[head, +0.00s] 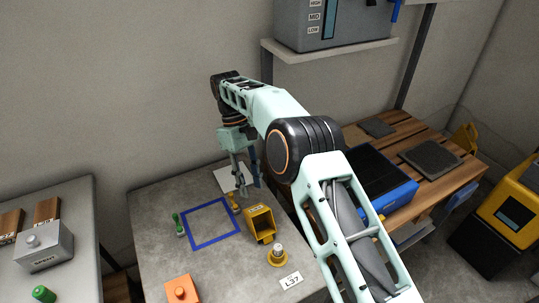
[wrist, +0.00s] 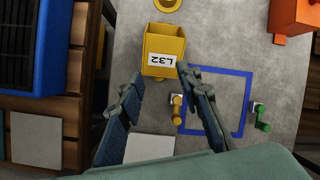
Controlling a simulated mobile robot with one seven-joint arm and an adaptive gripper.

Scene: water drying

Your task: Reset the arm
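My mint-green arm reaches out over the grey table. My gripper (head: 246,172) hangs over the back of the table, above a white square plate. A yellow box labelled L32 (wrist: 165,50) stands beyond the fingertips. The yellow box also shows in the head view (head: 261,222). A small yellow-handled valve (wrist: 177,108) lies near the right finger, apart from it as far as I can tell.
A blue square outline (head: 210,222) marks the table, with a green-handled valve (head: 178,224) at its left. An orange block (head: 181,289) and a yellow round base (head: 277,256) stand in front. A blue bin (head: 388,185) sits on the wooden bench at right. A shelf (head: 330,50) hangs behind.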

